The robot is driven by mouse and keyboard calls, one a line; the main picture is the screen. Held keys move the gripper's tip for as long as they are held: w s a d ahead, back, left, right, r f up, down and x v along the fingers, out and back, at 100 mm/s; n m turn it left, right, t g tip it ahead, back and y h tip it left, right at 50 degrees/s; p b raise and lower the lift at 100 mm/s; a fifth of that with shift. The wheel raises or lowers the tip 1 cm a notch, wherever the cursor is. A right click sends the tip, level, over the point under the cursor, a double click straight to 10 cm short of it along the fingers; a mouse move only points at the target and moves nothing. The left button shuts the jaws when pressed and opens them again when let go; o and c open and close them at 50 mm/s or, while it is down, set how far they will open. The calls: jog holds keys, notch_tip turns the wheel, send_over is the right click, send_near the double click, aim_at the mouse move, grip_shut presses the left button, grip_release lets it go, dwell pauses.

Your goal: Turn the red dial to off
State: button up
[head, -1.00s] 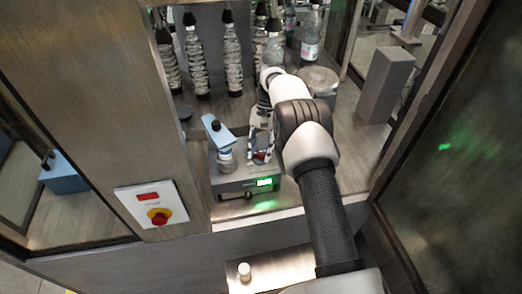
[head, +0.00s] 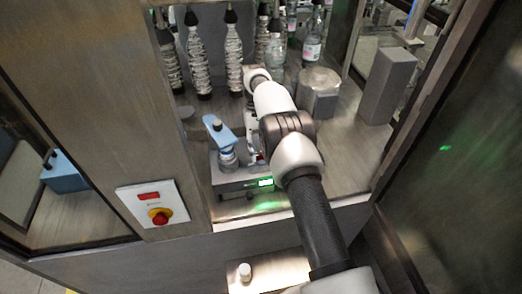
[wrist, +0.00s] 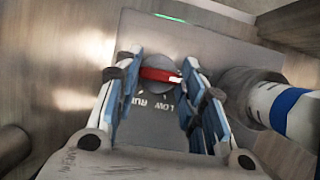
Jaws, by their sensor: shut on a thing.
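The red dial (wrist: 158,75) is a red bar-shaped grip on a round grey base. In the wrist view it lies roughly crosswise between the fingertips of my gripper (wrist: 161,72), which is shut on it. The words "LOW" and "RUN" show on the grey face near the dial. This face belongs to the grey box (head: 230,185) with a green-lit display in the head view. There my gripper (head: 254,152) is at the box's top, partly hidden by my arm, and the dial can hardly be made out.
A blue-topped device (head: 222,136) stands close to the left of my gripper. Bottles (head: 197,60) stand behind. A metal cylinder (head: 319,85) and a grey block (head: 389,85) are to the right.

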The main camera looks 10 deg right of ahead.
dwell(0.3)
jog(key=o, duration=1.1)
notch_tip(320, 180, up, 10)
dwell(0.3)
